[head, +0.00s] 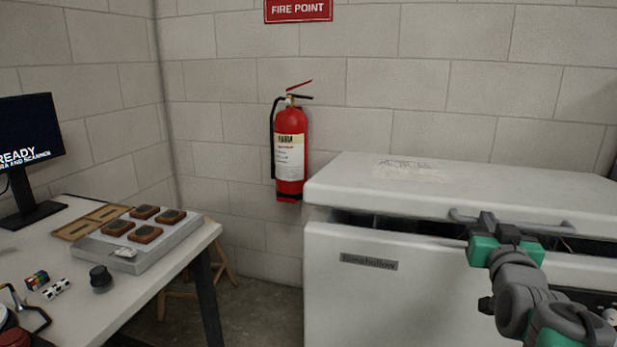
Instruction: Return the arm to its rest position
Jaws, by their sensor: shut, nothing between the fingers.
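My arm reaches in from the lower right in the head view. My gripper (487,222) is in front of the white chest freezer (370,290), close to the handle (460,215) on its lid. It is shut, and I see nothing held in it. I cannot tell whether it touches the handle. The freezer lid (450,185) is slightly raised, with a dark gap below it.
A white table (180,262) stands at the left with a monitor (30,150), a grey tray (150,250) of several brown blocks, a puzzle cube (37,280) and a black knob (100,277). A fire extinguisher (289,150) hangs on the wall. A wooden stool (222,262) is behind the table.

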